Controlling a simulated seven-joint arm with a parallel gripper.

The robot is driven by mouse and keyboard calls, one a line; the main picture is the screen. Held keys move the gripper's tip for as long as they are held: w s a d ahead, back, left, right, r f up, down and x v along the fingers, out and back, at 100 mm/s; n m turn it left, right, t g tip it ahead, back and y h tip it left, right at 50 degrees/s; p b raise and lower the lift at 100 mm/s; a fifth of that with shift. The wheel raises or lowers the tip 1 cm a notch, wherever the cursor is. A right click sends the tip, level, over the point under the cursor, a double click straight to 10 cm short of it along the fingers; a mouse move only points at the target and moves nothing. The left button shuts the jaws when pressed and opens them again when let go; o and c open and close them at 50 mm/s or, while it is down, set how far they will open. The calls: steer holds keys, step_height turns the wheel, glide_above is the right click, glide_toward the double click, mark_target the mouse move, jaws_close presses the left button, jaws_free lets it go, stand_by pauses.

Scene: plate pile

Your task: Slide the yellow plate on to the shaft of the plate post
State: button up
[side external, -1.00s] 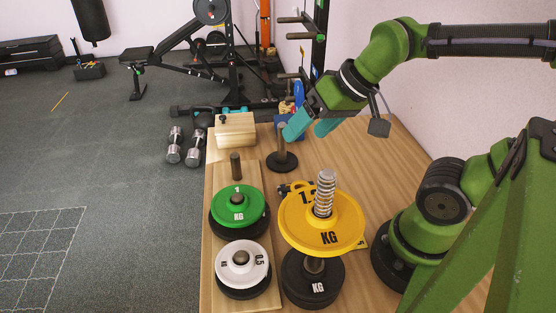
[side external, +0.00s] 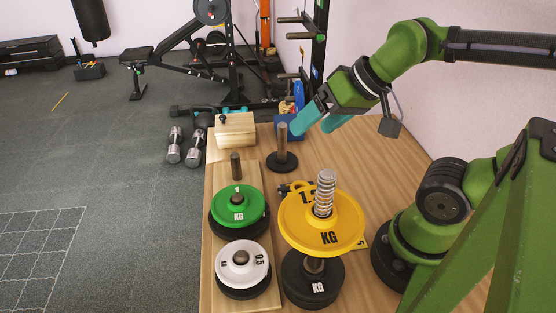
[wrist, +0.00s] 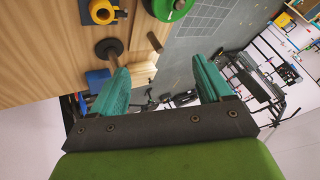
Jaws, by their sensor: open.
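The yellow plate (side external: 347,226) is at the front middle of the table in the side view. A ribbed metal shaft (side external: 325,190) stands up through its hole. A post of brown shaft on a round black base (side external: 282,163) stands upright and bare behind it; it also shows in the wrist view (wrist: 110,48). I cannot tell for certain which of the two is the plate post. My gripper (side external: 313,129) is open and empty, raised above the back of the table, behind and above the yellow plate. Its fingers stand wide apart in the wrist view (wrist: 161,62).
A wooden board on the left holds a green plate (side external: 227,208) and a white plate (side external: 255,258) over black plates, plus a bare peg (side external: 235,165). A wooden box (side external: 236,133) and blue box (side external: 284,126) stand behind.

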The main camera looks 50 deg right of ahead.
steer(key=shift+c, duration=0.5)
step_height(320, 180, up, 12)
steer(key=shift+r, duration=0.1)
steer(key=shift+c, duration=0.8)
steer(key=n+g+h, duration=0.2)
steer(key=n+g, duration=0.5)
steer(key=n, duration=2.4)
glide_above(324, 200)
steer(key=d, duration=0.1)
steer(key=shift+w+f, duration=0.2)
step_height(324, 200, down, 5)
steer(key=shift+d+r, duration=0.15)
steer(key=shift+r, duration=0.05)
steer(key=shift+f, duration=5.2)
